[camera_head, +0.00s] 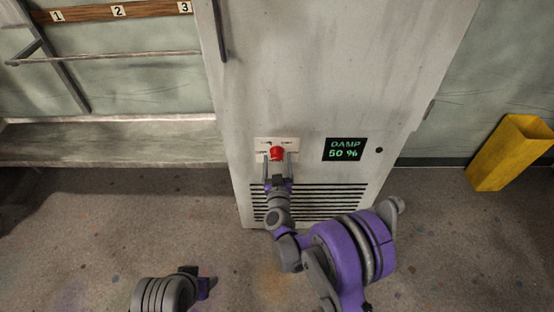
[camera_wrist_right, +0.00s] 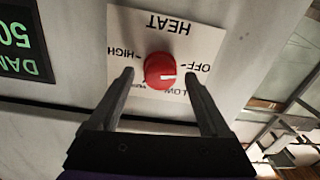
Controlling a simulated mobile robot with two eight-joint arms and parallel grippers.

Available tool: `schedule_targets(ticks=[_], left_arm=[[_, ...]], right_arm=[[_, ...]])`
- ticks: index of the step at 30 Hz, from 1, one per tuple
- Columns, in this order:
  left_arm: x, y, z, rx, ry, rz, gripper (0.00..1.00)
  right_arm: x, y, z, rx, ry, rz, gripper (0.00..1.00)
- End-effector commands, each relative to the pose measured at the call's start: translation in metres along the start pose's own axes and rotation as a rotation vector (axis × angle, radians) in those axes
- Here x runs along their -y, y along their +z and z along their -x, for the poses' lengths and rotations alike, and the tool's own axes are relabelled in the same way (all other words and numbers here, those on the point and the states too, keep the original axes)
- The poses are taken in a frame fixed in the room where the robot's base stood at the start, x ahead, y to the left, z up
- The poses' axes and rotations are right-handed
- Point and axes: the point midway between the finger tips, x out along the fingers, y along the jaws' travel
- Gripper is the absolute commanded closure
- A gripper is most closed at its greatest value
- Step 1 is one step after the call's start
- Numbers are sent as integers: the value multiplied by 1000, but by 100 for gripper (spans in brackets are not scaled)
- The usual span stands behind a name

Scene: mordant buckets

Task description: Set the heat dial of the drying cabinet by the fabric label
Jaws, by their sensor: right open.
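The drying cabinet (camera_head: 300,80) is tall and pale, with a red heat dial (camera_head: 276,154) low on its front. In the right wrist view the dial (camera_wrist_right: 158,71) sits on a white HEAT plate (camera_wrist_right: 140,27), seen upside down. OFF, LOW and HIGH can be read; another mark is partly hidden by the dial. The white pointer faces right, between OFF and LOW. My right gripper (camera_head: 277,158) is open, its fingers on either side of the dial with gaps showing. No fabric label is visible.
A dark display (camera_head: 345,149) right of the dial reads DAMP 50 %. A vent grille (camera_head: 335,197) lies below. A yellow bin (camera_head: 511,152) stands at the right. A numbered wooden rail (camera_head: 90,13) and a ledge (camera_head: 110,142) are at the left.

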Motion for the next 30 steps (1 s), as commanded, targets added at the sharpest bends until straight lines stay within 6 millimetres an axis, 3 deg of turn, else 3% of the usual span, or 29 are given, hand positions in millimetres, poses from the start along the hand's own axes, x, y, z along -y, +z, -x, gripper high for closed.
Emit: schedule_targets(ticks=[11,25,30], left_arm=[[0,0,0,0,0,0,43],[0,0,0,0,0,0,43],[0,0,0,0,0,0,43]], right_arm=[[0,0,-8,0,-1,0,19],[0,0,-8,0,-1,0,100],[0,0,-8,0,-1,-5,100]])
